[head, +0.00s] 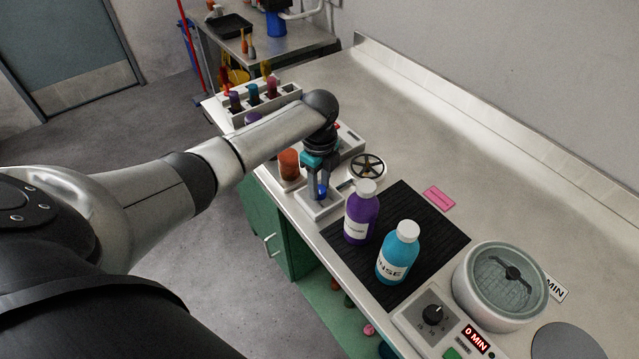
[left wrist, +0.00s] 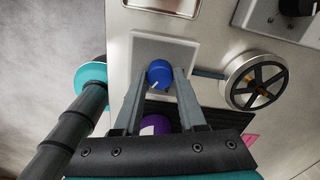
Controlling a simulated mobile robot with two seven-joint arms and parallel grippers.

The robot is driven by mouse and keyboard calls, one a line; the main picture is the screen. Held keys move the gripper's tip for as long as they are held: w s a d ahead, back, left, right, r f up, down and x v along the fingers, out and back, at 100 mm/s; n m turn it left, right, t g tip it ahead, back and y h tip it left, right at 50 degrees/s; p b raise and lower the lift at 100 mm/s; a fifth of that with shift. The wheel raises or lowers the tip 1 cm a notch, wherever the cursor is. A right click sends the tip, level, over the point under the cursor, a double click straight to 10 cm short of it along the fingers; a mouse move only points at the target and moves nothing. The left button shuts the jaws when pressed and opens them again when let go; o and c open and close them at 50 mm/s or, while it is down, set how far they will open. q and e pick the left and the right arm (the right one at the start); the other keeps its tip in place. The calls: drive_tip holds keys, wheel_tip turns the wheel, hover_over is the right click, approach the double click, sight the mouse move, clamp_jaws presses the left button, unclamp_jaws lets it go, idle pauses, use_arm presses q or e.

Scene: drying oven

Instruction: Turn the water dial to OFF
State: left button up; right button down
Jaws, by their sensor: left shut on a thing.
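The blue dial (left wrist: 159,73) sits on a pale square base plate (left wrist: 190,52) on the bench. A short white mark shows on the dial's lower edge in the left wrist view. No OFF label is readable. In the head view the dial (head: 321,191) shows between the fingers, on its white base (head: 316,209). My left gripper (head: 320,194) points down at the dial, with its fingers on either side of it. The left wrist view shows the left gripper's fingers (left wrist: 160,78) shut on the dial. My right gripper is not in view.
A spoked wheel (head: 367,166) stands just right of the dial. A purple bottle (head: 361,216) and a blue bottle (head: 398,255) stand on a black mat (head: 441,231). A rack of bottles (head: 285,96) stands behind. The bench's back right is clear.

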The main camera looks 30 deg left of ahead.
use_arm(q)
clamp_jaws()
